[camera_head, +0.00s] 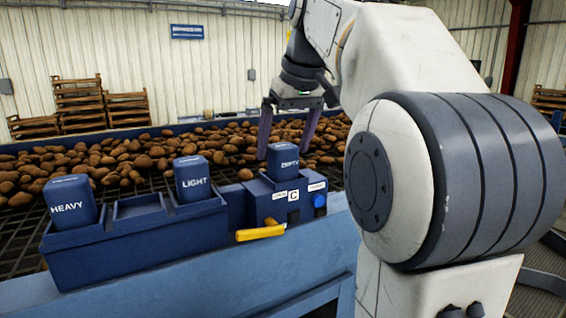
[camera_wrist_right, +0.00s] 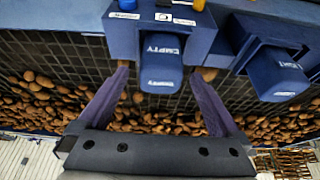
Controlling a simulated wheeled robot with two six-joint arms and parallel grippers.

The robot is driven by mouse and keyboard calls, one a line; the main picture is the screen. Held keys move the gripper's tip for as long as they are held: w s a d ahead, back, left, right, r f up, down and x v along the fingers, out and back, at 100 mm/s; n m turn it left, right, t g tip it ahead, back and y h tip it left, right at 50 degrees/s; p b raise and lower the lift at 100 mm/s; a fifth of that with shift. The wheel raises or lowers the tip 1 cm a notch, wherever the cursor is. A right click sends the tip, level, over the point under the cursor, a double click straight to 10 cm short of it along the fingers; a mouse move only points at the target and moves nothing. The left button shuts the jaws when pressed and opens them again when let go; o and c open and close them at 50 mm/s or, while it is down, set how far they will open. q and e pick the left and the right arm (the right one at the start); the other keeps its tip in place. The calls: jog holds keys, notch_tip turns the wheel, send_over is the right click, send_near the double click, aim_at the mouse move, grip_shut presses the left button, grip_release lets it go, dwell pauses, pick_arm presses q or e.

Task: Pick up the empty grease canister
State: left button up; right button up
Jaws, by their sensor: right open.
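The empty grease canister (camera_head: 282,161) is blue, labelled EMPTY, and sits upright in the blue unit at the right end of the rack. In the right wrist view the canister (camera_wrist_right: 161,62) lies between the fingers of my right gripper (camera_wrist_right: 165,85). In the head view my right gripper (camera_head: 286,150) is open, its fingers pointing down on either side of the canister, with gaps showing. Two similar canisters, HEAVY (camera_head: 70,202) and LIGHT (camera_head: 192,179), stand in the rack (camera_head: 120,240) to the left. My left gripper is not in view.
A yellow handle (camera_head: 260,233) and a blue knob (camera_head: 320,200) are on the unit's front. An empty slot (camera_head: 139,207) lies between HEAVY and LIGHT. Potatoes (camera_head: 130,155) cover the dark grid behind. A blue beam (camera_head: 200,290) runs in front.

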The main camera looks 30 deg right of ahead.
jog(key=shift+x, duration=0.9)
jog(key=c, duration=1.5)
